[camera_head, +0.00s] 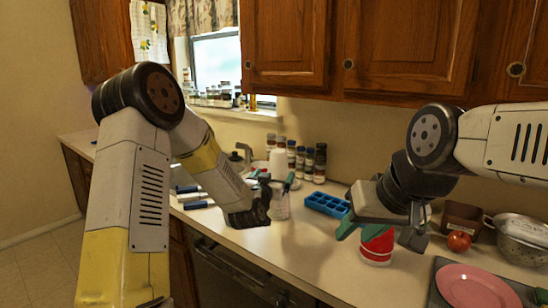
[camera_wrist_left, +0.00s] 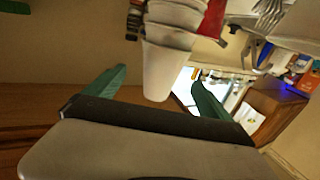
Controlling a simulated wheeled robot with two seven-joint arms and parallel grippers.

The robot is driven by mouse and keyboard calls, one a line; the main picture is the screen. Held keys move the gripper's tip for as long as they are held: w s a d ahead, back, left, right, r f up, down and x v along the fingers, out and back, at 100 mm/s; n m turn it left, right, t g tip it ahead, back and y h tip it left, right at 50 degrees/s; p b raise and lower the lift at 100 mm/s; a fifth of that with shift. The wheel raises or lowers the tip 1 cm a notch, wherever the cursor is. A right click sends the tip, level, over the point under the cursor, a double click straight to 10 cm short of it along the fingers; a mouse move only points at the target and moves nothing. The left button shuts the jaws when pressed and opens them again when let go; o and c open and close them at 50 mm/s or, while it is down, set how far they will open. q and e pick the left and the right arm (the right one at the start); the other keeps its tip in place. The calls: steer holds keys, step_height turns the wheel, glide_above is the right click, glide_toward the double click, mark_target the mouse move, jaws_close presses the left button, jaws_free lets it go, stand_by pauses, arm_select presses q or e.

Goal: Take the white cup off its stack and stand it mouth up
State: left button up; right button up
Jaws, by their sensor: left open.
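A stack of pale cups stands mouth down on the counter, with the white cup (camera_head: 278,162) on top. In the left wrist view, which looks upside down, the white cup (camera_wrist_left: 160,72) tapers toward the picture's bottom, with the other cups (camera_wrist_left: 176,16) under it. My left gripper (camera_head: 274,180) is open at the stack. Its two green fingers lie on either side of the white cup in the left wrist view; I cannot tell whether they touch it. My right gripper (camera_head: 378,233) is over a red cup (camera_head: 377,250); its grip is unclear.
A blue tray (camera_head: 327,205) lies between the two grippers. Several spice jars (camera_head: 309,165) stand behind the stack. A pink plate (camera_head: 478,288), a tomato (camera_head: 459,241) and a metal colander (camera_head: 522,245) are at the right. The front counter edge between the arms is clear.

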mark_target(276, 169)
arm_select(q)
steer(key=x, duration=0.8)
steer(key=shift+w+a+r, duration=0.15)
steer(key=shift+a+r, duration=0.05)
steer(key=c, duration=1.4)
